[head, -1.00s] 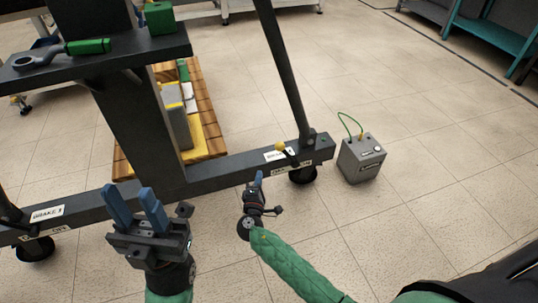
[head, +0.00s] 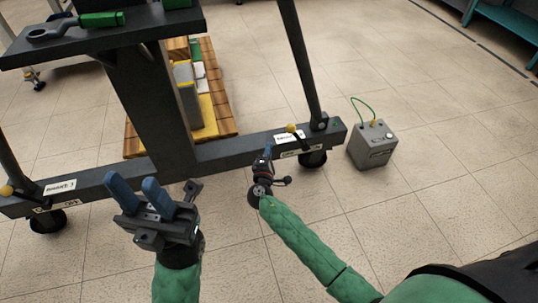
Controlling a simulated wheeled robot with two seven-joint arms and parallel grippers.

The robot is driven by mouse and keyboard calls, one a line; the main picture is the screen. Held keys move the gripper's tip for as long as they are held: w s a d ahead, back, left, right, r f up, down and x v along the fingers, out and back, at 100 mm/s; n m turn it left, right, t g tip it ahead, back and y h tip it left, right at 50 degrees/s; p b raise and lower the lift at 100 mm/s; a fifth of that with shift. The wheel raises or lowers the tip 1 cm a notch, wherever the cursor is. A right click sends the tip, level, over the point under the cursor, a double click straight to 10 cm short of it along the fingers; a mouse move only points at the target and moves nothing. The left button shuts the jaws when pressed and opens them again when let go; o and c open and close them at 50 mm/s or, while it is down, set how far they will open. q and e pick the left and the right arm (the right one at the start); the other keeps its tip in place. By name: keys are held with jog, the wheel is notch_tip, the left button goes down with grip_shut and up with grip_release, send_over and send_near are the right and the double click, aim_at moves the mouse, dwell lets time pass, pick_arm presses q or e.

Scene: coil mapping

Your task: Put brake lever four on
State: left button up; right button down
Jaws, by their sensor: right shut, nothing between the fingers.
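A brake lever with a yellow knob (head: 291,129) sits at the right end of the dark frame beam (head: 225,153), near the upright's foot. A white label (head: 288,138) beside it is too small to read clearly, and I cannot tell the lever's setting. My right gripper (head: 268,151) is shut and empty, just left of and below this knob in the picture, apart from it. My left gripper (head: 138,190) is open and empty in front of the beam's left part, its two blue fingers pointing up.
Another yellow-knobbed lever (head: 7,190) is at the beam's left end near a brake label (head: 60,186). A grey box (head: 372,146) with a green cable stands right of the frame. A loaded wooden pallet (head: 219,108) lies behind.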

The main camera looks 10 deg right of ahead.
jog(key=w+d+r, duration=0.1)
jog(key=w+d, duration=0.3)
jog(key=d, duration=0.2)
jog(key=shift+w+b, duration=0.3)
jog(key=shift+b, duration=0.05)
jog(key=shift+r, duration=0.1)
